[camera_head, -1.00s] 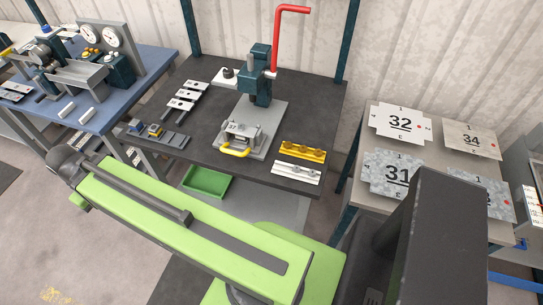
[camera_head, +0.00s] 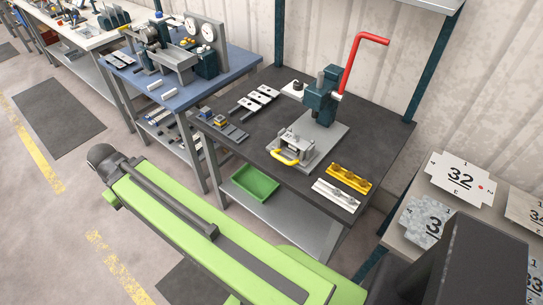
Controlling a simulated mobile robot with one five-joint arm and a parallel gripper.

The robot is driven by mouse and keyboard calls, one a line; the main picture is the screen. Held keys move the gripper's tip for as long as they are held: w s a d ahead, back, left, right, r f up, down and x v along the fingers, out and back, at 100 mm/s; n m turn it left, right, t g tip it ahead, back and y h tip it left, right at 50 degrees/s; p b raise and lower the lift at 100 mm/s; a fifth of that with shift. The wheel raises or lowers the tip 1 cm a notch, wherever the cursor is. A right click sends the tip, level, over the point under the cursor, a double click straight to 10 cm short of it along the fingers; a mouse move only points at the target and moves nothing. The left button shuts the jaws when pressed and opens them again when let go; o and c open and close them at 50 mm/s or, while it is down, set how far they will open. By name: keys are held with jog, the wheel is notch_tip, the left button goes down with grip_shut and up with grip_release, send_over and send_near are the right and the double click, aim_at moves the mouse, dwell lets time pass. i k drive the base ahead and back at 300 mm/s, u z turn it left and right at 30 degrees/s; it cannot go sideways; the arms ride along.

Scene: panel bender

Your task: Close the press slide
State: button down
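The press (camera_head: 322,95) is dark teal with a raised red lever (camera_head: 362,62). It stands on a light grey base plate (camera_head: 328,130) on the dark workbench. The press slide (camera_head: 293,142), a grey block with a number label and a yellow handle (camera_head: 284,157), sits at the front end of the base, out in front of the press head. My green arm (camera_head: 200,225) lies across the lower left, in front of the bench and apart from the slide. My gripper cannot be made out.
On the dark bench (camera_head: 392,150), yellow (camera_head: 349,177) and white (camera_head: 336,194) fixture strips lie right of the slide. Grey parts lie to its left. A green bin (camera_head: 255,183) is on the lower shelf. A blue bench (camera_head: 225,67) stands left; a table with numbered plates (camera_head: 461,178) stands right.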

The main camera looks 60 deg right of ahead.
aim_at(303, 158)
jog(key=u, duration=0.4)
jog(key=i, duration=1.35)
jog(key=z, duration=3.4)
jog(key=k, duration=0.95)
jog(key=z, duration=0.05)
jog(key=i, duration=0.9)
jog(key=z, duration=0.1)
